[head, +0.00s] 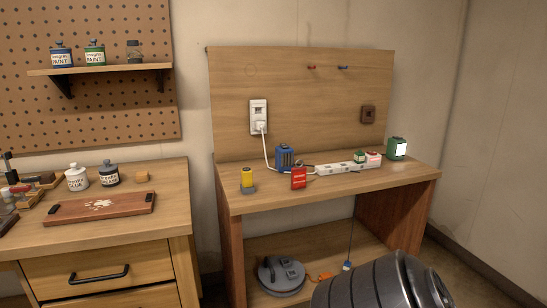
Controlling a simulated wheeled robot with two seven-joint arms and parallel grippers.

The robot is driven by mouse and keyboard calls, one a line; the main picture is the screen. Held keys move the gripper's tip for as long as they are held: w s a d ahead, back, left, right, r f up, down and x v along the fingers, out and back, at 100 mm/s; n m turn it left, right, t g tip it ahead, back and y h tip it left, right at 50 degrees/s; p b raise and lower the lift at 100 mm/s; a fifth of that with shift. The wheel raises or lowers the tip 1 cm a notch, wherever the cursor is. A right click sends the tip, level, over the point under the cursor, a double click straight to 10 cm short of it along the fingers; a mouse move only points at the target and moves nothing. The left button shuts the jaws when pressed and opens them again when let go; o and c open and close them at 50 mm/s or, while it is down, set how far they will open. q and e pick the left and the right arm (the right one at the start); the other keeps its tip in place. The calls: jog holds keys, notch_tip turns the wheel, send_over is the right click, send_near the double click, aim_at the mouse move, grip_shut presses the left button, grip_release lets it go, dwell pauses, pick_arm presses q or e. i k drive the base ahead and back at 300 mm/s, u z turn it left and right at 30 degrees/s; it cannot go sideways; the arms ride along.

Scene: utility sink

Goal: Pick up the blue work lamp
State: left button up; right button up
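A blue boxy thing with dark ribs on its face (285,158) stands upright at the back of the right workbench, left of the white power strip. It looks like the blue work lamp seen from its ribbed side; no lit panel shows on it. A red box (299,178) stands close in front of it and to its right, near its lower corner. A green lamp-like box with a bright white face (397,148) stands at the bench's right end. Neither of my grippers shows in the head view.
The power strip (342,169) holds plugs, and a white cord runs to the wall outlet (259,117). A yellow thing (247,178) stands at the workbench's (349,188) front left. A grey round thing (282,275) lies on the lower shelf. A drawer bench (120,232) stands left.

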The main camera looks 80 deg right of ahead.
aim_at(284, 158)
jog(key=z, duration=0.95)
jog(key=i, duration=1.05)
jog(key=z, duration=1.15)
